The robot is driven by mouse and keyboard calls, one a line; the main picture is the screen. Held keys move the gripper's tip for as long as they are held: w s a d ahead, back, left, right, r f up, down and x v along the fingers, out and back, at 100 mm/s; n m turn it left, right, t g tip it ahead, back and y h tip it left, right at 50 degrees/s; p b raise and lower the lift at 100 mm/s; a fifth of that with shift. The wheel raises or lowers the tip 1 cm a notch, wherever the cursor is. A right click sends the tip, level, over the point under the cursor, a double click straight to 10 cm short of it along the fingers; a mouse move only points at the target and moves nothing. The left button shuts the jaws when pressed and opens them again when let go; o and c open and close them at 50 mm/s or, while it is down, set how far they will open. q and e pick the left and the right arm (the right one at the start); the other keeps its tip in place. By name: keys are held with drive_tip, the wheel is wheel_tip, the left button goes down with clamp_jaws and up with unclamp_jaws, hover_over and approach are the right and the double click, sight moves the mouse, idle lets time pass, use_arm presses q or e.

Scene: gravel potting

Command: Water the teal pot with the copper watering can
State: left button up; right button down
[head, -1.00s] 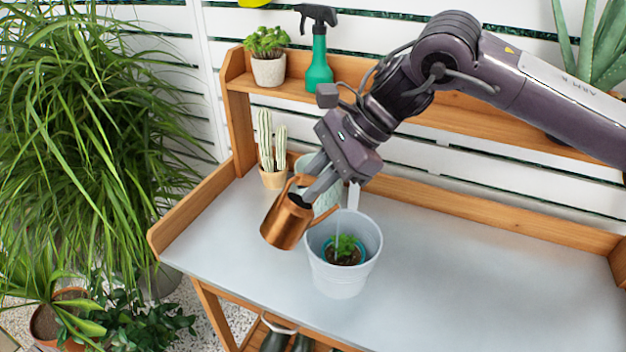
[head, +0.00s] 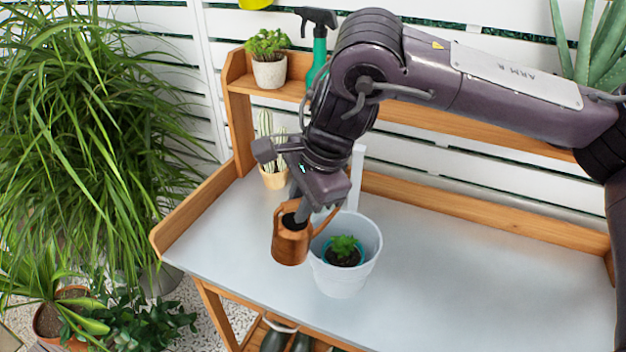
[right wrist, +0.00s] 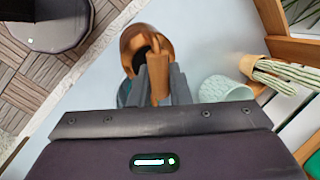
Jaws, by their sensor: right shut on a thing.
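My right gripper (head: 297,212) is shut on the handle of the copper watering can (head: 290,244) and holds it just left of a pale bucket (head: 338,279). The can is nearly upright, its spout pointing right over the bucket's rim. No water stream shows now. The teal pot (head: 330,263) sits inside the bucket with dark soil and a small green plant (head: 343,245); only part of its rim shows. In the right wrist view the can (right wrist: 150,48) is between the gripper's fingers (right wrist: 158,82). My left gripper is not in view.
A cactus pot (head: 274,179) stands behind the can. The right wrist view shows a pale mint textured pot (right wrist: 224,90) beside it. A potted succulent (head: 269,72) and a spray bottle (head: 318,50) stand on the shelf. The bench's right side (head: 480,270) is clear.

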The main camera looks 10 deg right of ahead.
drive_tip(key=shift+s+a+f+h, duration=0.15)
drive_tip(key=shift+a+h, duration=0.3)
drive_tip(key=shift+h, duration=0.05)
drive_tip(key=shift+f+t+h, duration=0.25)
drive_tip(key=shift+t+h, duration=0.05)
drive_tip(key=shift+d, duration=0.15)
drive_tip(key=shift+r, duration=0.1)
wheel_tip(320, 180, up, 4)
drive_tip(key=p, duration=0.4)
